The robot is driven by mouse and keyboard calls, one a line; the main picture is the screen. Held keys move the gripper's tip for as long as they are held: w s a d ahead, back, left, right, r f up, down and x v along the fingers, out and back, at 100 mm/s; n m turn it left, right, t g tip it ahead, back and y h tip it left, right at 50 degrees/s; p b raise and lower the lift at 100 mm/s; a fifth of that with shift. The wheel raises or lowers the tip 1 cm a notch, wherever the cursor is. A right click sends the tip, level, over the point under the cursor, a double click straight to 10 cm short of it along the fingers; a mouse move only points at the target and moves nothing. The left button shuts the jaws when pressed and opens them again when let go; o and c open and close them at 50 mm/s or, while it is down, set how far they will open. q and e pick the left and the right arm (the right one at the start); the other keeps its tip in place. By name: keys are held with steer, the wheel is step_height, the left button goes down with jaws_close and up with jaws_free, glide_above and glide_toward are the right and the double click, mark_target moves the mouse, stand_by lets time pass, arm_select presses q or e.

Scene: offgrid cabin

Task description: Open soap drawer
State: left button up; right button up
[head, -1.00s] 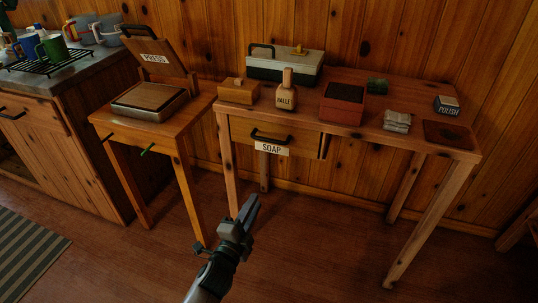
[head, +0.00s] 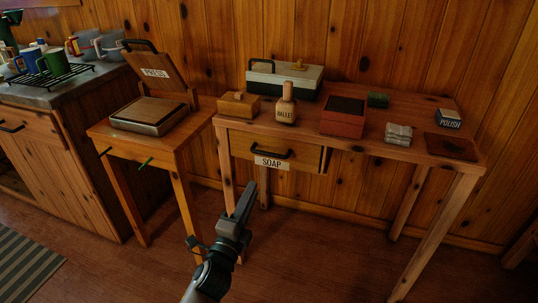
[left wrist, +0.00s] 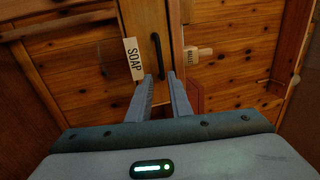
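The soap drawer (head: 305,157) is a wooden front under the left part of the work table and looks shut. It has a black bar handle (head: 270,153) above a white SOAP label (head: 271,163). My left gripper (head: 248,186) is below and in front of the drawer, fingers pointing up toward it. In the left wrist view the drawer front (left wrist: 146,14) appears sideways, with its handle (left wrist: 156,56) beyond the fingertips and the label (left wrist: 133,60) to the left. The left gripper (left wrist: 160,77) is open and empty, apparently short of the handle. My right gripper is not in view.
The work table (head: 408,113) holds a toolbox (head: 288,80), a mallet (head: 286,106), a red box (head: 343,118) and a polish tin (head: 449,119). A small table with a press (head: 150,115) stands left. The floor before the drawer is clear.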

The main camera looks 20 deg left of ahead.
mark_target(269, 154)
arm_select(q)
steer(key=w+r, duration=0.1)
steer(key=w, duration=0.4)
steer(key=w+r, duration=0.1)
steer(key=w, duration=0.4)
steer(key=w+r, duration=0.1)
steer(key=w, duration=0.4)
steer(key=shift+w+d, duration=0.25)
steer(key=shift+w, duration=0.05)
jaws_close()
